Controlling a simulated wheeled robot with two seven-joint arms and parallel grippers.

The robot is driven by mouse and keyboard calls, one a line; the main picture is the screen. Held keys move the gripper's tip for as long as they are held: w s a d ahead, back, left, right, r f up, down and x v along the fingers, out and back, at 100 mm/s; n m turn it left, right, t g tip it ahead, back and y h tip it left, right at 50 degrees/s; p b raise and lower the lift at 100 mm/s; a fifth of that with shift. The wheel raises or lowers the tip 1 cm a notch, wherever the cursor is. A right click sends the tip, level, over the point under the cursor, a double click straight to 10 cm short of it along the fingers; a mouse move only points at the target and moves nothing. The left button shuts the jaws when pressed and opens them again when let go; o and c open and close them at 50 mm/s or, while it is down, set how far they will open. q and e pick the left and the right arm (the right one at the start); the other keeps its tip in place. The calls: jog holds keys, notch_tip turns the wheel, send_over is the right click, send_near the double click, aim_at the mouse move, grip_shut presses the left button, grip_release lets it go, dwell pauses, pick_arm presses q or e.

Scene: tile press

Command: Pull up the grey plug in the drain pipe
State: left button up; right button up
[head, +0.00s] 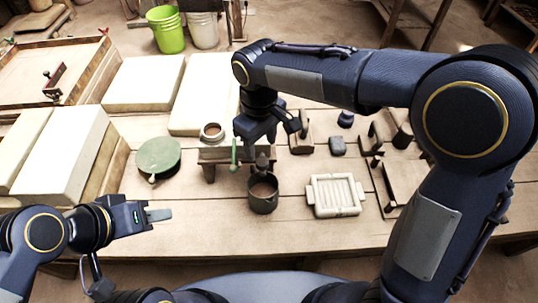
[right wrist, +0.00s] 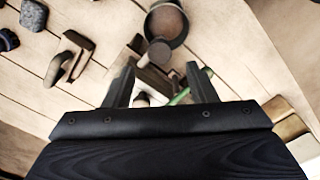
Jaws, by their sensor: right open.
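My right gripper (head: 258,140) points down over a small dark wooden stand (head: 208,156). In the right wrist view its two fingers (right wrist: 160,88) are apart, with nothing clearly held between them. A small rounded grey-brown knob (head: 262,162) stands at the stand's near right end, also seen in the right wrist view (right wrist: 160,50); I cannot tell whether it is the grey plug. No drain pipe can be made out for certain; the gripper and arm hide part of the stand. My left gripper (head: 158,214) is low at the left, away from the stand; its finger gap is not visible.
A dark pot (head: 263,196) stands just in front of the stand. A green-handled tool (head: 234,155) is close beside the right gripper. A green disc (head: 158,156) and a small jar (head: 212,132) lie left; a pale slatted tray (head: 335,196) lies right. The front table strip is clear.

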aim_at(263, 161)
jog(key=shift+d+f, duration=0.1)
jog(key=shift+f, duration=2.7)
